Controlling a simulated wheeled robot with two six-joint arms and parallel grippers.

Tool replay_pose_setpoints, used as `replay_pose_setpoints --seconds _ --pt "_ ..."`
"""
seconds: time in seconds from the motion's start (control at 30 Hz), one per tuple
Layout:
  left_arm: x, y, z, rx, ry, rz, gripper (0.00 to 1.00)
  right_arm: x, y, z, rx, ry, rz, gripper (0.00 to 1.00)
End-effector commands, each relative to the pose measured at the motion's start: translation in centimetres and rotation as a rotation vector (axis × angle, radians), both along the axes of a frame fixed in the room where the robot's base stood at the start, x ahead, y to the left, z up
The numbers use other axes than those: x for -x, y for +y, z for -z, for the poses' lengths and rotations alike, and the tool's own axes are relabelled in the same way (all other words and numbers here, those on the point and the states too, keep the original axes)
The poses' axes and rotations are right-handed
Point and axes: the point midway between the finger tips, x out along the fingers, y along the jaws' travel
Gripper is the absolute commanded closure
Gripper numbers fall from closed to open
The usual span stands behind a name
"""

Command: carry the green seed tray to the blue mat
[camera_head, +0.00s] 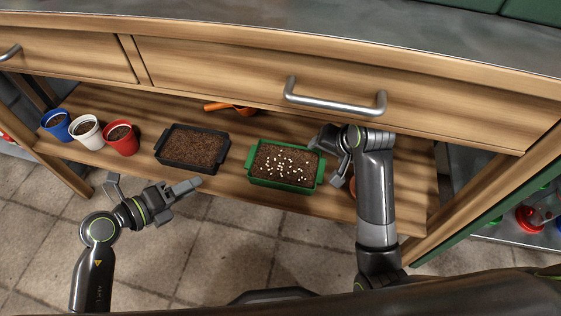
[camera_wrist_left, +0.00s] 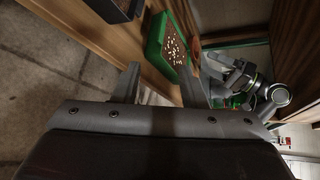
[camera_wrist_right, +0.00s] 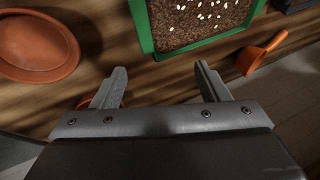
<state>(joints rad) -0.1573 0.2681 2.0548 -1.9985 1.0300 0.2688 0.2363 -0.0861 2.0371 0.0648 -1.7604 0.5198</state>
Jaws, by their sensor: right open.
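The green seed tray (camera_head: 280,184) holds dark soil with pale seeds on top and sits on the wooden shelf under the drawers. Its green rim also shows in the left wrist view (camera_wrist_left: 154,38) and the right wrist view (camera_wrist_right: 195,43). My right gripper (camera_head: 328,160) is open at the tray's right end; in the right wrist view its empty fingers (camera_wrist_right: 160,70) point toward the green rim, apart from it. My left gripper (camera_head: 155,180) is open and empty, over the floor in front of the shelf, left of the tray. No blue mat is visible.
A black soil tray (camera_head: 192,150) stands left of the green one. Blue (camera_head: 57,127), white (camera_head: 89,135) and red (camera_head: 122,141) pots stand further left. An orange trowel (camera_head: 232,109) lies behind. A terracotta dish (camera_wrist_right: 38,45) lies near my right gripper. Drawers with handles (camera_head: 335,108) overhang the shelf.

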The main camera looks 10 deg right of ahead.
Motion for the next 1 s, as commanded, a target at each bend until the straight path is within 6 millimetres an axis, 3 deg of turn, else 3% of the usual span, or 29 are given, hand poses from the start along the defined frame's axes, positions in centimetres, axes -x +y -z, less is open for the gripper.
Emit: replay_pose_setpoints --seconds 0.43,1.0 --pt "-1.0 -1.1 0.5 0.007 0.000 -0.003 0.61 -0.3 0.1 0.6 0.000 0.002 0.000 0.32" --pt "-7.5 -9.0 4.5 0.008 0.001 -0.001 0.61 -2.5 0.9 4.7 0.001 0.002 -0.001 0.32"
